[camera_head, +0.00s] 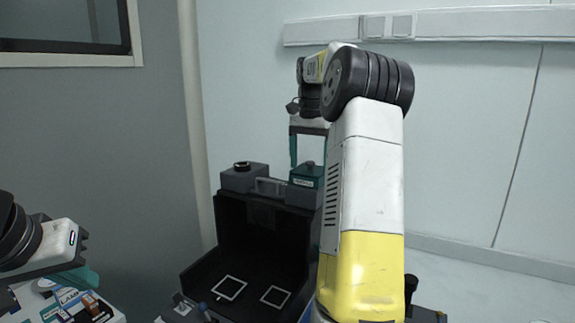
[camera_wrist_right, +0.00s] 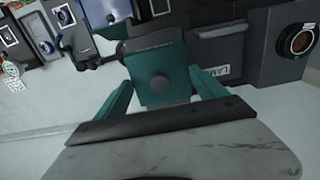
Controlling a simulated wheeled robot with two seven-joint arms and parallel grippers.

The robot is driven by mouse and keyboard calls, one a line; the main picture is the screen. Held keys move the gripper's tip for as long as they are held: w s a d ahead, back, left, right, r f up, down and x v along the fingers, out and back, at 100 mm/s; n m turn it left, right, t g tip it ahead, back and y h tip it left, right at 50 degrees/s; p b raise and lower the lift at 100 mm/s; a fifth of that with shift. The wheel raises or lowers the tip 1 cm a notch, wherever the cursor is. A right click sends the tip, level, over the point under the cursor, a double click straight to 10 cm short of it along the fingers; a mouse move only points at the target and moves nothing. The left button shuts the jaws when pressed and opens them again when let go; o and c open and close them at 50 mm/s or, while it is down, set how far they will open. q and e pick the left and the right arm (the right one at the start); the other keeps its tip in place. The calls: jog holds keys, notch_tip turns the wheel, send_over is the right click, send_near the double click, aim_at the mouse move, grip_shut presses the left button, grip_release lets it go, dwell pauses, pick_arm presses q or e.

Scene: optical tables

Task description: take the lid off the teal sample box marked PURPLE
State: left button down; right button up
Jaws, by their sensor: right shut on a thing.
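The teal sample box (camera_head: 304,193) stands at the back right on top of a black case, with a small pale label too small to read. I see no clear gap between lid and box; my right arm partly hides the box. My left gripper (camera_head: 80,278) is at the lower left, away from the box; its opening cannot be judged.
A grey box (camera_head: 240,178) with a dark round top stands left of the teal box, with a grey handle (camera_head: 268,186) between them. The black case (camera_head: 262,245) has white square outlines on its floor. A cluttered white surface (camera_head: 70,306) lies below my left gripper. A wall is behind.

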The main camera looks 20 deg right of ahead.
aim_at(310, 163)
jog(key=shift+r, duration=1.4)
jog(key=shift+s+r, duration=0.15)
jog(key=shift+r, duration=0.2)
jog(key=s+a+r, duration=0.1)
jog(key=s, duration=1.4)
jog(key=shift+s+a, duration=0.35)
jog(key=shift+s, duration=0.05)
